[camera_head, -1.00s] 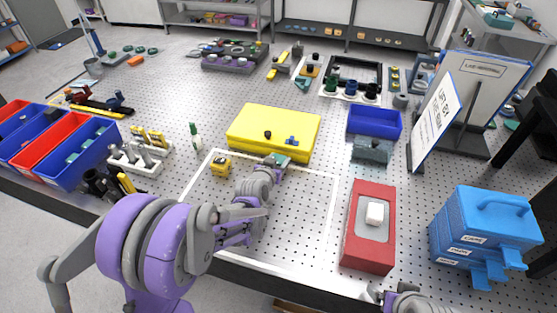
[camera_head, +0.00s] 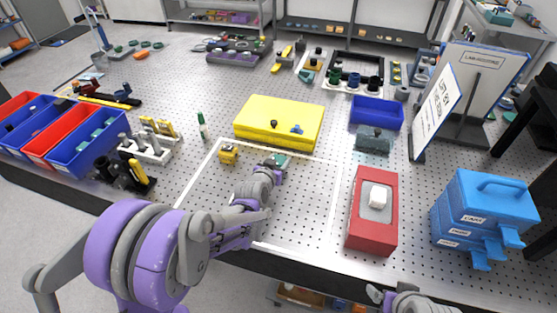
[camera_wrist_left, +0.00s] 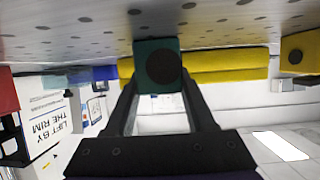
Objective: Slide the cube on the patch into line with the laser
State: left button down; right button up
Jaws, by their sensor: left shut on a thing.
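My left gripper (camera_head: 272,166) is shut on a teal block (camera_head: 281,160) low over or on the table, in front of a yellow case. In the left wrist view the teal block (camera_wrist_left: 158,65) shows a dark round face between the fingers (camera_wrist_left: 160,95). A small yellow block (camera_head: 228,152) stands to its left; a yellow block with a dark round spot (camera_wrist_left: 300,52) also shows in the wrist view. A white-outlined patch (camera_head: 318,205) lies on the table below the gripper. My right gripper (camera_head: 378,293) shows partly at the bottom edge.
The yellow case (camera_head: 262,122) is close behind the held block. The red box (camera_head: 372,235) and blue cases (camera_head: 482,220) stand to the right. A blue tray (camera_head: 376,112) and grey-teal block (camera_head: 374,138) are behind right. The outlined patch is mostly bare.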

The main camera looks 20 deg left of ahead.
pick_arm(q)
jog(key=shift+w, duration=0.15)
jog(key=shift+c, duration=0.8)
grip_release()
jog(key=v, duration=1)
jog(key=shift+s+r, duration=0.1)
jog(key=shift+s, duration=0.3)
